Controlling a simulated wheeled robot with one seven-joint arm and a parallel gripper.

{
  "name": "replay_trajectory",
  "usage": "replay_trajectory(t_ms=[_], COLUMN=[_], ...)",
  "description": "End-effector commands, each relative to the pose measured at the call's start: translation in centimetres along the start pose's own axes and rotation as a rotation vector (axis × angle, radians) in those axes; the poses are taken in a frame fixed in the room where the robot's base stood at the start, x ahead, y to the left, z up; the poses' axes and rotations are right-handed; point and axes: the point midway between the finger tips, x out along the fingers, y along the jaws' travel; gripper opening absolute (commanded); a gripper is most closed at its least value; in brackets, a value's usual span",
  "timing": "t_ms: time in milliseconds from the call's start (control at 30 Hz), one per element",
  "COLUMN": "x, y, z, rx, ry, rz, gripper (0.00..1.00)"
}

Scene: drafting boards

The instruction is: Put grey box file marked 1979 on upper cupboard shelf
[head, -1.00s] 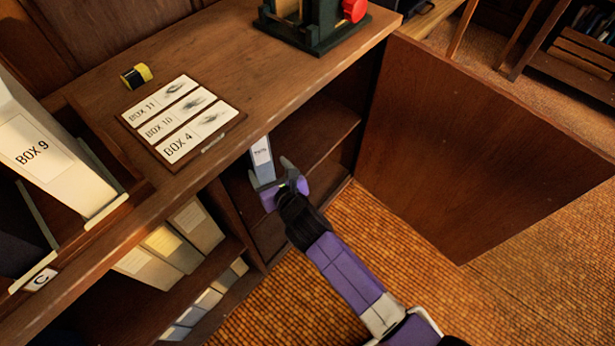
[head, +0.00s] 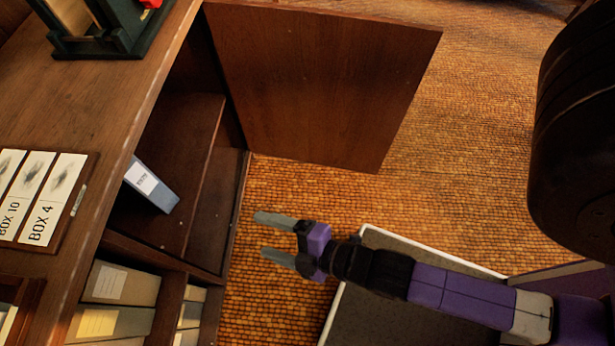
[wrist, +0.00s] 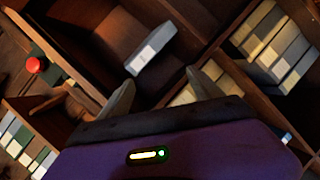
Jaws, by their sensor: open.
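The grey box file (head: 158,192) with a white label stands inside the open cupboard, on the upper shelf (head: 190,150). The label print is too small to read surely. In the wrist view the box file (wrist: 152,52) stands beyond my fingertips with a clear gap. My gripper (head: 268,236) is open and empty, in front of the cupboard and to the right of the box file. It also shows in the wrist view (wrist: 160,92), with its two fingers apart.
The open cupboard door (head: 310,80) stands out over the woven floor. Pale box files (head: 120,283) fill the compartments at lower left. A card board (head: 50,200) lies on the counter top. A white-rimmed tray (head: 420,250) lies under my arm.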

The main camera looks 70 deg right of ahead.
Motion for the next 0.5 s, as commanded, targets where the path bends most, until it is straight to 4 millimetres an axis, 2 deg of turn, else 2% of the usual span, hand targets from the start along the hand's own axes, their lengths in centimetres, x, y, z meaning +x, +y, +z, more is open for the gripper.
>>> replay_trajectory(t_ms=[33,200,333,500], x=[-2.5,-8.9,-12.2,-14.0], y=[0.7,4.3,7.0,8.9], z=[0.1,-0.1,-0.5,-0.9], rx=[0.128,0.58,0.836,1.008], ry=[-0.002,0.011,0.026,0.039], rz=[0.001,0.026,0.039,0.047], gripper=[0.74,0.74,0.74,0.74])
